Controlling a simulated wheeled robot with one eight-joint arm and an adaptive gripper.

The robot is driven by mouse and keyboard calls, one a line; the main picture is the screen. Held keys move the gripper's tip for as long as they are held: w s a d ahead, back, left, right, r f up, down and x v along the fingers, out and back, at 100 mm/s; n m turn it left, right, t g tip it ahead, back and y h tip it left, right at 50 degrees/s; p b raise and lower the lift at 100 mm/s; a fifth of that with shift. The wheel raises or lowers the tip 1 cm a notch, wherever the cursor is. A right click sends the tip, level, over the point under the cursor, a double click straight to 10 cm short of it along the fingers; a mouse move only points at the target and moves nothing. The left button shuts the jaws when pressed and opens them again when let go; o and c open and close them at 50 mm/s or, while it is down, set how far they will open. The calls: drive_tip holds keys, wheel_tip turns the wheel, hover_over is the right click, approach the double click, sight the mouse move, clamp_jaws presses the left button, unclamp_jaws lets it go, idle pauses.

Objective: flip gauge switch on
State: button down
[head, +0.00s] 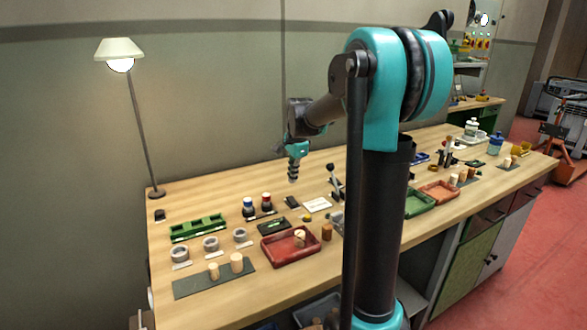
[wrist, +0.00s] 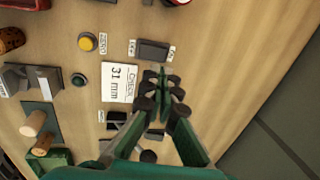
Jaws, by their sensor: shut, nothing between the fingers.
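My gripper (head: 293,175) is shut and empty, pointing down over the middle of the bench. In the wrist view its fingertips (wrist: 163,90) come together just right of a white card (wrist: 121,84) reading "31 mm". A dark rectangular block (wrist: 153,50), perhaps a switch, lies beyond the fingertips with small white labels at its ends, too small to read. Another dark piece (wrist: 118,117) with a label lies left of the fingers, partly hidden. I cannot tell which one is the gauge switch or how it is set. A grey gauge-like device (wrist: 22,78) stands at the left.
A yellow button (wrist: 87,41) and a dark round button (wrist: 78,79) sit near the card. A red tray (head: 270,255) and lamp (head: 155,180) are on the bench. Bare wood lies right of the fingers in the wrist view.

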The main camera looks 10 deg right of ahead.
sight(290, 199)
drive_tip(key=f, duration=0.2)
drive_tip(key=w+f, duration=0.1)
drive_tip(key=f, duration=0.4)
drive_tip(key=shift+w+a+f, duration=0.15)
drive_tip(key=shift+a, duration=0.05)
drive_tip(key=shift+w+f+g, duration=0.2)
drive_tip(key=shift+f+g, duration=0.1)
drive_tip(key=shift+s, duration=0.2)
drive_tip(key=shift+s+d+r, duration=0.1)
drive_tip(key=shift+s+d, duration=0.1)
drive_tip(key=shift+s, duration=0.4)
